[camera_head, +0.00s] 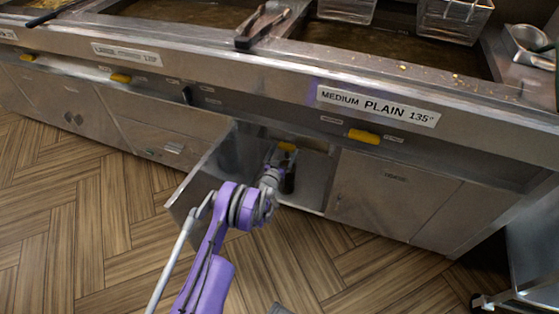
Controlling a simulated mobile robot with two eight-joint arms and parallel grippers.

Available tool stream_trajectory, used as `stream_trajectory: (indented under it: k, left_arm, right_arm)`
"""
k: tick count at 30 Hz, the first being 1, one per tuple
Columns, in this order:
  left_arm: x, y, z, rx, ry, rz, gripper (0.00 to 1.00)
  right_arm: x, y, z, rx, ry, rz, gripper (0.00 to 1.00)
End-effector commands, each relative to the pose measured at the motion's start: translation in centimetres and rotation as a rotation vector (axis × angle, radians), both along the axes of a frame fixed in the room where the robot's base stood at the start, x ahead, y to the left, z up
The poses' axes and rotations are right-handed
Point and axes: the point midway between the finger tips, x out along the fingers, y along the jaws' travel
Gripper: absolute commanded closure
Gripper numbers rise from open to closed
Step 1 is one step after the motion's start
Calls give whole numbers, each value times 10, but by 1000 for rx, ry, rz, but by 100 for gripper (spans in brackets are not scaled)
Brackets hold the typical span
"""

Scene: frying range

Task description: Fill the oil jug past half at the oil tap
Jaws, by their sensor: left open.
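My left arm reaches into an open cabinet under the range. Its gripper (284,172) is open, inside the cabinet, just below a yellow-handled fitting (287,147) that looks like the oil tap. Whether they touch is unclear, as the gripper and wrist cover that spot. A dark shape beside the fingers is too small to tell apart from the gripper. I cannot make out an oil jug for certain, and no oil stream shows. My right gripper is not in view.
The open cabinet door (203,172) stands left of my forearm. Above are oil-filled fryer wells (400,50) with wire baskets (453,20) and a label reading "MEDIUM PLAIN 135°" (378,106). A metal container (528,40) stands at upper right. A wheeled metal cart (535,250) is at right; wooden floor (80,220) is clear.

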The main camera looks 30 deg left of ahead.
Motion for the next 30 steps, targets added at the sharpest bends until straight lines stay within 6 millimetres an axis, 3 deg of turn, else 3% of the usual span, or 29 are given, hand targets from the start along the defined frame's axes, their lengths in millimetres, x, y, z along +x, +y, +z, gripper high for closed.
stream_trajectory:
  k: [6, 12, 30]
  left_arm:
    - [-45, -10, 2, 1, 0, 1, 0]
    - [-71, -17, 1, -1, 0, 1, 0]
    - [-78, -19, 0, 0, 0, 0, 0]
  right_arm:
    - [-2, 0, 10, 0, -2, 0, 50]
    - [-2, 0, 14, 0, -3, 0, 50]
    - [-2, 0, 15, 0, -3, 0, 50]
